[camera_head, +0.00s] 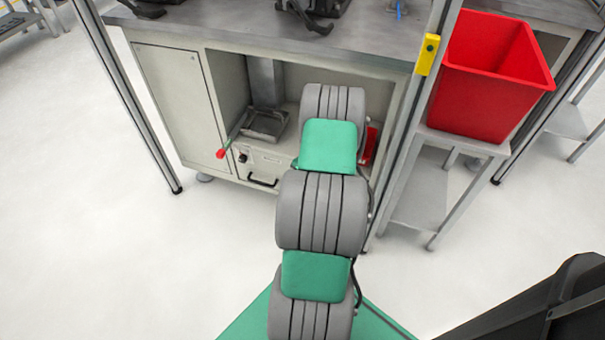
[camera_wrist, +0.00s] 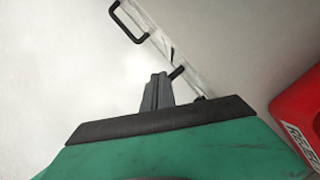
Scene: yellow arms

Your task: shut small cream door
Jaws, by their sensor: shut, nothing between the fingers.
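A cream door panel (camera_head: 172,95) covers the left part of the cabinet under the bench and looks flush with its front. A smaller cream front (camera_head: 278,166) with a black handle (camera_head: 262,181) sits low beside it, partly behind my arm. I cannot tell which is the small door, or how far the smaller front stands open. In the wrist view a narrow pale strip (camera_wrist: 150,27) with a black loop handle (camera_wrist: 128,22) runs diagonally beyond my gripper (camera_wrist: 157,78). My gripper is shut and empty, close to the strip's lower end; contact is unclear. The head view hides it.
A red bin (camera_head: 480,95) stands on a side shelf at right. A red object (camera_wrist: 302,115) is right of my gripper. The floor in front is clear at left.

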